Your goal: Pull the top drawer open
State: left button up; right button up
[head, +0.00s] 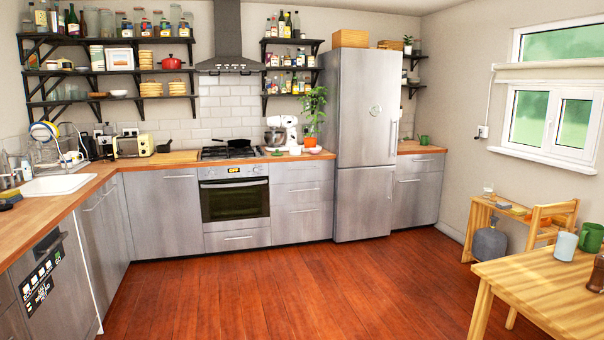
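A stack of steel-fronted drawers stands between the oven (234,200) and the fridge (365,145). Its top drawer (302,172) sits just under the wooden counter and looks shut. More drawer fronts (303,218) lie below it, also flush, with thin bar handles. Another steel unit right of the fridge has an upper front (420,163) that also looks shut. The picture does not settle which top drawer is meant. Neither of my grippers is in view. All these fronts are across the room from me.
The red-brown wooden floor (270,290) is clear in front of the drawers. A wooden table (540,285) with cups and a chair (545,225) stand at the right. A counter with a sink (58,185) and a dishwasher (55,280) runs along the left.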

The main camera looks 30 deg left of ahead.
aim_at(321, 169)
jog(key=i+j+u, duration=0.4)
jog(key=i, duration=0.55)
jog(key=i+u, duration=0.45)
jog(key=i, duration=2.55)
jog(key=i+l+u, duration=0.1)
jog(key=i, duration=0.9)
jog(key=i+l, duration=0.1)
jog(key=i, duration=0.95)
jog(key=i+l, duration=0.1)
jog(key=i, duration=0.9)
